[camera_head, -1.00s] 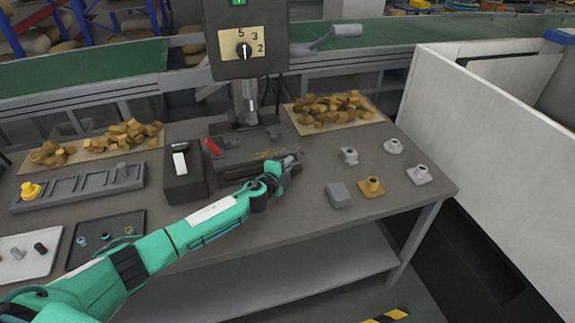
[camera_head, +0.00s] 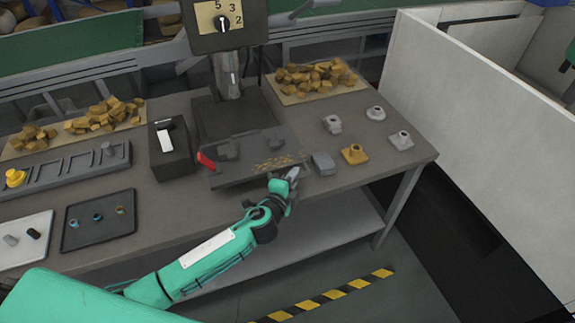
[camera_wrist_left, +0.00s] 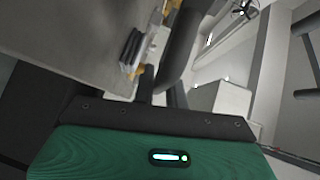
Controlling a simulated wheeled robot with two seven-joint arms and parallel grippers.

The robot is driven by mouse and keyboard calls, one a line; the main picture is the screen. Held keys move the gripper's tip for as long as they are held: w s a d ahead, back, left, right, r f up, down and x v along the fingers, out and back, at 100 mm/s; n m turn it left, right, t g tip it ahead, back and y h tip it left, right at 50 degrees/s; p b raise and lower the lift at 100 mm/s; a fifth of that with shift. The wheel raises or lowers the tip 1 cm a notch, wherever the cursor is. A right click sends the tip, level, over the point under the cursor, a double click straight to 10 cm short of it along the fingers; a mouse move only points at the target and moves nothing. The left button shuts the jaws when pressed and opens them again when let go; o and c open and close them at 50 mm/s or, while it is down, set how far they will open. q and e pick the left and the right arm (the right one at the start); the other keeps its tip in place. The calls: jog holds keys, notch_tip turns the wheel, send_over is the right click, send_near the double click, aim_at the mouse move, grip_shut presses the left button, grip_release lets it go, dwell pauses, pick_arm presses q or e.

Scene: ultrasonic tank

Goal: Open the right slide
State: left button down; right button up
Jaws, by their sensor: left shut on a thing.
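The slide (camera_head: 232,178) is a dark plate under the machine head, with a red lever (camera_head: 206,160) at its left, dark clamps and yellowish chips on top. The exact grip point is too small to make out and partly hidden by the fingers. The wrist view is tilted and shows little of the held part. My right gripper is out of view.
A grey block (camera_head: 323,163) stands close to the slide's right side, with a yellow part (camera_head: 354,153) beyond it. A black box (camera_head: 172,152) stands left of the slide. The machine head (camera_head: 222,25) hangs above. Chips lie on a mat (camera_head: 352,86).

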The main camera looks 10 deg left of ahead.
pick_arm(q)
jog(key=shift+s+d, duration=0.2)
jog(key=shift+s, duration=0.15)
jog(key=c, duration=1.4)
grip_release()
jog(key=shift+w, duration=0.15)
jog(key=shift+c, duration=0.2)
jog(key=b+v, duration=0.2)
jog(key=v, duration=1.1)
jog(key=shift+s+b, duration=0.4)
jog(key=shift+a, duration=0.1)
